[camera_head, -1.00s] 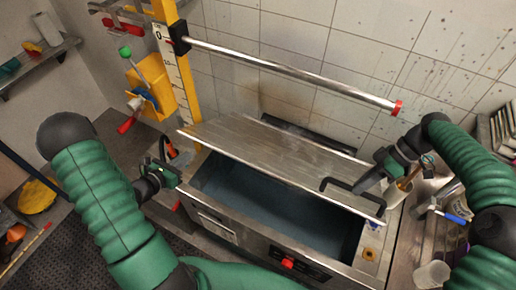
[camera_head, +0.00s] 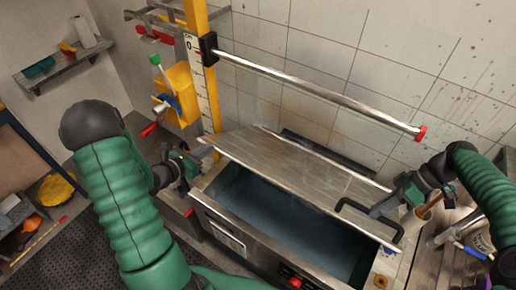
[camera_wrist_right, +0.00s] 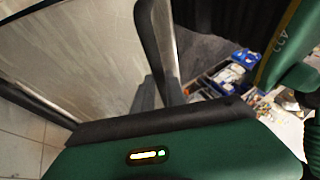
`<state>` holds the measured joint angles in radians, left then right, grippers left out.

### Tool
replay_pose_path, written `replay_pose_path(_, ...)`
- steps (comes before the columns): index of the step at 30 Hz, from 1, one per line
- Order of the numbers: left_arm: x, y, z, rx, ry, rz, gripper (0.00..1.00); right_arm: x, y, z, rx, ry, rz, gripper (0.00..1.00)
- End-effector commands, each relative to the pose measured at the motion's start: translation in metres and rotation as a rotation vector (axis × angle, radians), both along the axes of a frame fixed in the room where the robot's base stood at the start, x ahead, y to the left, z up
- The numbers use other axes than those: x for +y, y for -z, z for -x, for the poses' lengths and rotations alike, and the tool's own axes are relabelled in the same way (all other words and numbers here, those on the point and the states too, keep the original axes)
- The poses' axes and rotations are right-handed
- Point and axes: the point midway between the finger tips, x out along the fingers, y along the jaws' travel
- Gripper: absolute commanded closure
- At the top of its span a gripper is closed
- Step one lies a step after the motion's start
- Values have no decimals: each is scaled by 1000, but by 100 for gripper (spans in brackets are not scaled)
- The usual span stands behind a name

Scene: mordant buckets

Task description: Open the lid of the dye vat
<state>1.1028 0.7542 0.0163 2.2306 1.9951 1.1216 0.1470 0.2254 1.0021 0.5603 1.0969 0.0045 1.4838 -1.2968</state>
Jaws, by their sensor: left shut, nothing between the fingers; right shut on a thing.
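The dye vat (camera_head: 235,240) is a metal tank with dark blue liquid (camera_head: 285,215) showing. Its grey metal lid (camera_head: 300,175) sits tilted, front edge raised above the opening, covering the back part. The lid's black handle (camera_head: 350,206) is at its right end. My right gripper (camera_head: 378,212) is shut on the handle. The right wrist view shows the black handle bar (camera_wrist_right: 156,45) beside the lid's surface (camera_wrist_right: 75,60). My left gripper (camera_head: 203,163) is shut and empty, close to the lid's left front corner; whether they touch is unclear.
A steel bar with a red end (camera_head: 320,92) runs above the lid from a yellow scale post (camera_head: 205,90). A yellow box with a green-knobbed lever (camera_head: 175,95) hangs at left. Jars and tools (camera_head: 455,240) crowd the right-hand bench.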

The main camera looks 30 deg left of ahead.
Motion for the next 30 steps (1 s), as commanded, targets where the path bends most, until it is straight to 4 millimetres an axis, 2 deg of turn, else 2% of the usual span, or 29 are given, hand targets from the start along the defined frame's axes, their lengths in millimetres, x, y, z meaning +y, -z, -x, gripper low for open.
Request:
replay_pose_path(3, -1, -1, -3, -9, 7, -1, 100, -3, 5, -2, -3, 5, 9, 100)
replay_pose_path(4, -2, -2, -4, -9, 7, -1, 100, -3, 5, -2, -3, 5, 9, 82)
replay_pose_path(9, -2, -1, -4, -8, 9, 0, 100, -2, 4, -1, -1, 2, 7, 62)
replay_pose_path(20, -4, 1, -4, -6, 15, 5, 100, -1, -3, -2, 0, 1, 4, 62)
replay_pose_path(23, -4, 1, -4, -5, 15, 6, 100, -7, -17, -8, -5, 3, 4, 62)
replay_pose_path(30, -5, 1, -5, -4, 16, 5, 100, -32, -71, -29, -9, 3, 3, 62)
